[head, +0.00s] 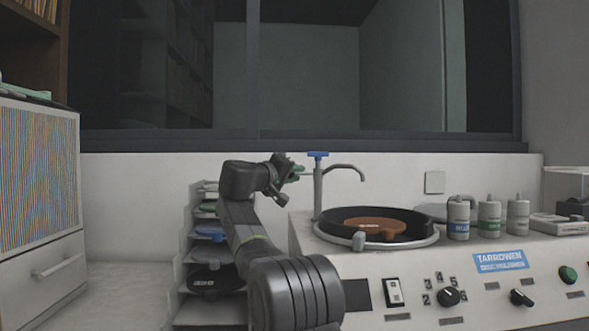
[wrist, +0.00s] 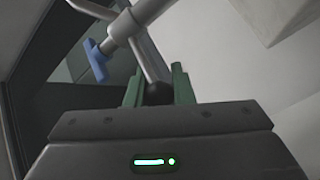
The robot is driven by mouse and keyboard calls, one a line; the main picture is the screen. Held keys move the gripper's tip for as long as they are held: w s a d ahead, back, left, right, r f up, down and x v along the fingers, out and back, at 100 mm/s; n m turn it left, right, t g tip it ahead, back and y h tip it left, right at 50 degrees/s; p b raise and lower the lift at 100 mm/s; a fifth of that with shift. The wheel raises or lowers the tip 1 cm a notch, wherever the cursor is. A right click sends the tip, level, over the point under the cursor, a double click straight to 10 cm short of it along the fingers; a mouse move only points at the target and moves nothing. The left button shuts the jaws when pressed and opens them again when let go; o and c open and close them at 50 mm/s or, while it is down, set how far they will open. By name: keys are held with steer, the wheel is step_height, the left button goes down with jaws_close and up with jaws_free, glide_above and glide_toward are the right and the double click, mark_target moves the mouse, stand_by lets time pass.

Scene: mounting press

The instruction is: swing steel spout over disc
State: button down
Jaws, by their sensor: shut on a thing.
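The steel spout (head: 345,167) stands on an upright post at the back left of the machine, with a blue cross handle (head: 318,155) on top. Its curved end points right and appears above the disc's back-left part; I cannot tell exactly how far over it reaches. The black disc (head: 412,222) with a brown centre lies in a round steel-rimmed basin. My gripper (head: 297,169) is just left of the post. In the wrist view its green fingers (wrist: 160,88) are shut on a black ball knob (wrist: 159,93) on a steel rod. The blue handle (wrist: 95,61) shows at upper left.
Three grey bottles (head: 489,217) stand right of the basin. A stepped rack (head: 186,262) with several discs is left of the machine, behind my arm. The front panel has knobs and a switch (head: 394,291). A window is behind.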

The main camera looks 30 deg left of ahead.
stand_by(0.4)
steer(key=c, duration=1.3)
jaws_free()
steer(key=shift+w+a+f, duration=0.1)
steer(key=shift+o, duration=0.2)
steer(key=v, duration=1.4)
steer(key=shift+w, duration=0.1)
steer(key=shift+c, duration=0.4)
